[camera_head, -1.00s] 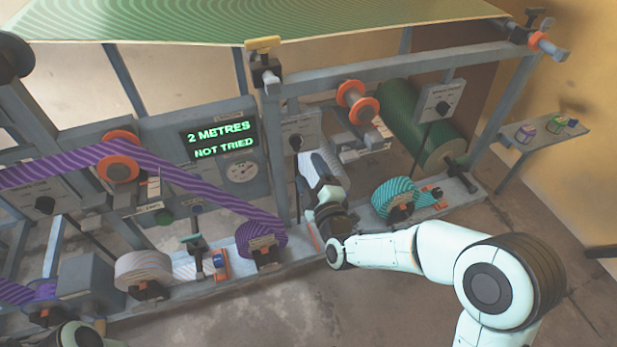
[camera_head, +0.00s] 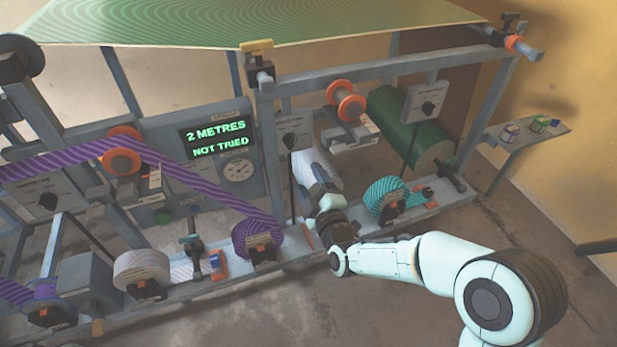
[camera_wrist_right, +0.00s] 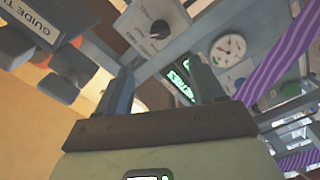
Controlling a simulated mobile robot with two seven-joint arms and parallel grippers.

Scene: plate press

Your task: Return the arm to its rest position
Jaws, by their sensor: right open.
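My right arm (camera_head: 390,258) comes in from the lower right, pale with dark joints. My right gripper (camera_head: 316,183) is in front of the machine, between the purple striped roll (camera_head: 258,238) and the teal striped roll (camera_head: 388,200). In the right wrist view its two dark fingers (camera_wrist_right: 160,72) stand apart with nothing between them. From the head, its fingertips are small and overlap the white roll (camera_head: 322,172) behind. My left gripper is out of view.
The machine's frame (camera_head: 400,68) fills the back, with a green striped sheet (camera_head: 250,22) on top. A screen (camera_head: 217,137) reads "2 METRES NOT TRIED". A wall shelf (camera_head: 512,143) holds small rolls at right. Floor in front (camera_head: 290,310) is clear.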

